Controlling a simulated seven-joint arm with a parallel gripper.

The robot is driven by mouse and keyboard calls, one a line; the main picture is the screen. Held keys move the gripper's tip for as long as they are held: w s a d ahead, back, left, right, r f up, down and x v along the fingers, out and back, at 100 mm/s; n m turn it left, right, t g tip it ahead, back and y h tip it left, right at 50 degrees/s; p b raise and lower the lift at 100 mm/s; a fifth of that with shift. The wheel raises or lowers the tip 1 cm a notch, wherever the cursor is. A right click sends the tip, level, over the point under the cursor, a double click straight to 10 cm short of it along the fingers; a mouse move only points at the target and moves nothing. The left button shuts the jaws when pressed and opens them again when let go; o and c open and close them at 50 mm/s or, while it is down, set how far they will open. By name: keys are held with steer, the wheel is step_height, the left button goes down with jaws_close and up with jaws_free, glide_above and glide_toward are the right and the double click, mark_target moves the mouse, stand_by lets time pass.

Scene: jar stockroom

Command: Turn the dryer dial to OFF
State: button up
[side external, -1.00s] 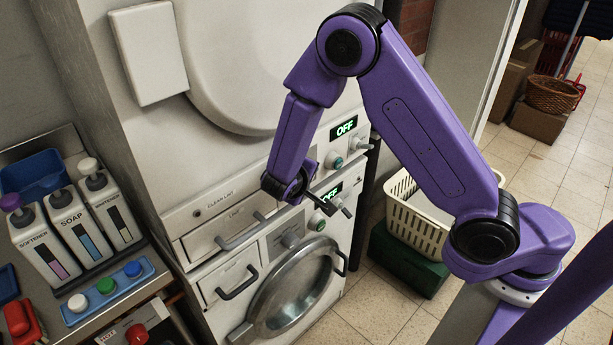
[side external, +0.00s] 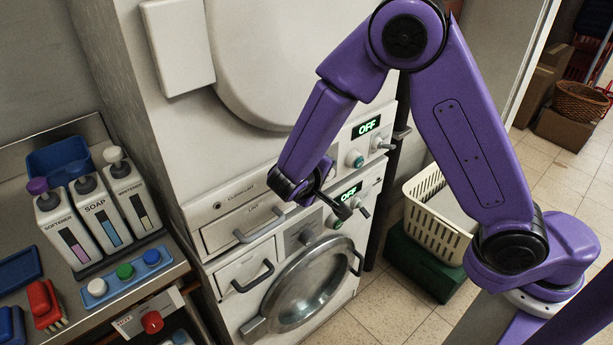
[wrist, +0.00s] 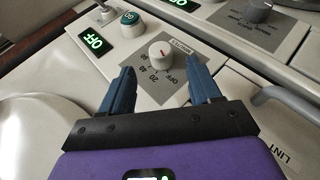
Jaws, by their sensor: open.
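The white dryer dial (wrist: 161,54) shows in the wrist view on a grey plate marked OFF, 20, 40 and MINUTES. It carries a red mark; I cannot tell exactly which marking it points to. The dryer display (wrist: 95,41) glows green OFF; it also shows in the side view (side external: 366,127). My gripper (wrist: 158,88) is open, its two blue fingers apart, with the dial in line between them and a little beyond the tips, untouched as far as I see. In the side view my gripper (side external: 340,208) hangs before the panel, and my arm hides the dial there.
A teal button (wrist: 130,18) and a lever (wrist: 104,12) sit beside the display. The lower machine's dial (wrist: 258,10) is close by. A lint drawer handle (side external: 259,227) juts out below. The round washer door (side external: 300,288) is shut. A laundry basket (side external: 436,208) stands right.

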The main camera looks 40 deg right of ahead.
steer(key=v, duration=1.1)
steer(key=shift+r, duration=0.1)
steer(key=s+d+n+g+y, duration=0.2)
steer(key=s+d+n+y, duration=0.3)
steer(key=s, duration=0.5)
steer(key=s+d+n+g+y, duration=0.3)
steer(key=s+d+n+y, duration=0.1)
steer(key=s+d, duration=0.6)
steer(key=shift+s+d+r+n+y, duration=0.3)
steer(key=shift+r+n+y, duration=0.1)
steer(key=shift+n, duration=0.1)
stand_by(0.4)
